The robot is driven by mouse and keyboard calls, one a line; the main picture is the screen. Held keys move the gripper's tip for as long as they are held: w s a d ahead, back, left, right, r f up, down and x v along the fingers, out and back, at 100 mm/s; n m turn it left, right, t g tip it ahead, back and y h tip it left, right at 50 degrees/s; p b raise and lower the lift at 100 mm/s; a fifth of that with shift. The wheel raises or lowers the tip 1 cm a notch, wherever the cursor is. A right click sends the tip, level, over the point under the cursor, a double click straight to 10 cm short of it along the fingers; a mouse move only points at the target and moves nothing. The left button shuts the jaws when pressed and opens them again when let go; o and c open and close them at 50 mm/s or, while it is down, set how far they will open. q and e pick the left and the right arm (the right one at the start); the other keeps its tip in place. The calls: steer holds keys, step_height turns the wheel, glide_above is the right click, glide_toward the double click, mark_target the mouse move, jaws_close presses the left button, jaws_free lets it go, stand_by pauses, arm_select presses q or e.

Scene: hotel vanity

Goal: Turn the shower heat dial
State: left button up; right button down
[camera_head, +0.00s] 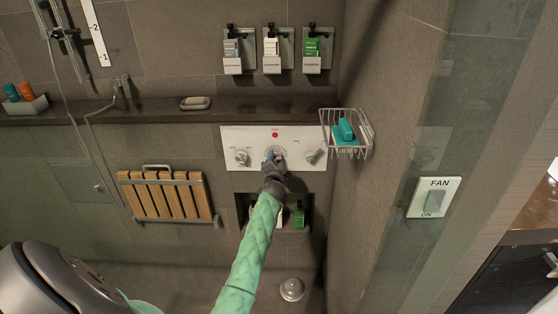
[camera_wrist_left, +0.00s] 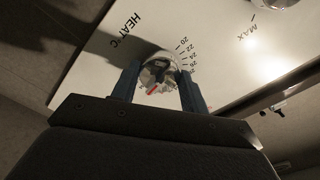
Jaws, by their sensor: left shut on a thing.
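The shower control panel (camera_head: 232,160) is a white plate on the tiled wall with several knobs and a red dot at its top. The heat dial (camera_wrist_left: 158,76) is a round metallic knob with a red mark, beside the printed word HEAT and numbers such as 20 and 22. It shows between the fingers in the left wrist view and is mostly hidden behind my gripper in the head view. My left gripper (camera_head: 272,160) is at the middle of the panel, shut on the dial, with a finger at each side (camera_wrist_left: 158,88). My right gripper is not in view.
Other knobs sit left (camera_head: 241,157) and right (camera_head: 313,156) of the dial. A wire basket (camera_head: 355,146) with a teal item juts out at the right. A niche with bottles lies below, and a folded wooden seat (camera_head: 166,195) at the left.

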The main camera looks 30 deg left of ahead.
arm_select(q)
steer(key=shift+a+r, duration=0.2)
steer(key=shift+r, duration=0.05)
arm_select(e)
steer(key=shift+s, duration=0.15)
arm_select(q)
steer(key=o, duration=1)
steer(key=shift+s, duration=0.1)
steer(key=shift+f, duration=0.1)
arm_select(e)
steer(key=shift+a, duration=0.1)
arm_select(q)
steer(key=b+v, duration=0.2)
steer(key=v, duration=0.6)
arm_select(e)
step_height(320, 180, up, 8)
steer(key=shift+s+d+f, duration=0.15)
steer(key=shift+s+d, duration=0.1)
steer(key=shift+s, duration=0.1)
arm_select(q)
steer(key=shift+a, duration=0.1)
